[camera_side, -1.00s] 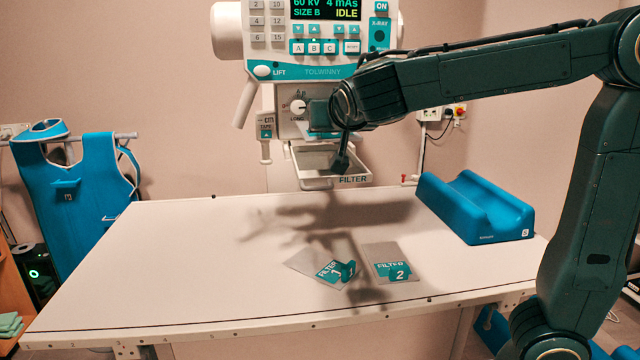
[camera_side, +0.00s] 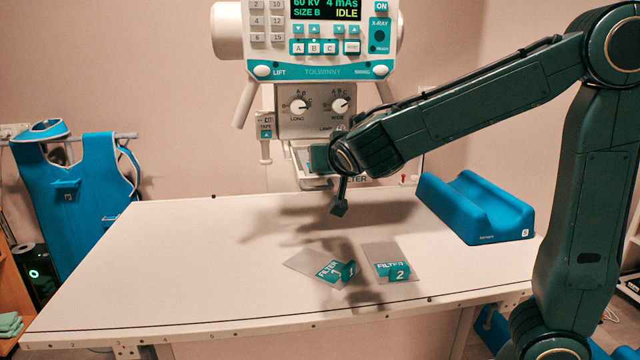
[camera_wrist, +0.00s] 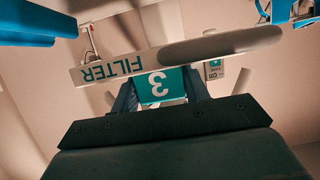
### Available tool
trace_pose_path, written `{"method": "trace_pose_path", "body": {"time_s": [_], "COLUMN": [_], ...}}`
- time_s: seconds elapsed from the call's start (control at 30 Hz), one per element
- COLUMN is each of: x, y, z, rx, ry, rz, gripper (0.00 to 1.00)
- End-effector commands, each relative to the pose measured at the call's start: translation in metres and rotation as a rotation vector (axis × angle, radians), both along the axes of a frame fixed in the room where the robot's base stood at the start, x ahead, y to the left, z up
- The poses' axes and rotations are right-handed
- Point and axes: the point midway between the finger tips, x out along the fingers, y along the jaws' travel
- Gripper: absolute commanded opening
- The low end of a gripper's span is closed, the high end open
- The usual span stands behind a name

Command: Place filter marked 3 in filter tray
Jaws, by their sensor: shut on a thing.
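The filter marked 3 (camera_wrist: 158,88) shows its teal tab, upside down, between the two dark fingers of my gripper (camera_wrist: 160,92) in the wrist view. My gripper is shut on it. The filter tray (camera_wrist: 105,71), a pale frame labelled FILTER, lies close to the tab in that view. In the side view the tray (camera_side: 309,184) hangs under the machine head, largely covered by my wrist. The filter and fingertips are hidden there. I cannot tell whether the filter touches the tray.
The filters marked 1 (camera_side: 322,266) and 2 (camera_side: 385,259) lie on the white table (camera_side: 180,260). A blue cradle (camera_side: 475,208) stands at the table's right. The machine panel (camera_side: 320,45) with two knobs is just above my wrist. The table's left side is clear.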

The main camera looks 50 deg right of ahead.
Motion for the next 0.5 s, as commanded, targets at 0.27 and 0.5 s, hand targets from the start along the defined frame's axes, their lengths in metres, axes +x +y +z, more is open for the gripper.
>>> {"method": "trace_pose_path", "body": {"time_s": [0.27,0.5], "x": [0.0001,0.0001], "y": [0.0000,0.0001], "z": [-0.0001,-0.0024], "rx": [0.000,0.000], "ry": [-0.001,0.000], "rz": [0.000,0.000], "gripper": [0.19,0.67]}}
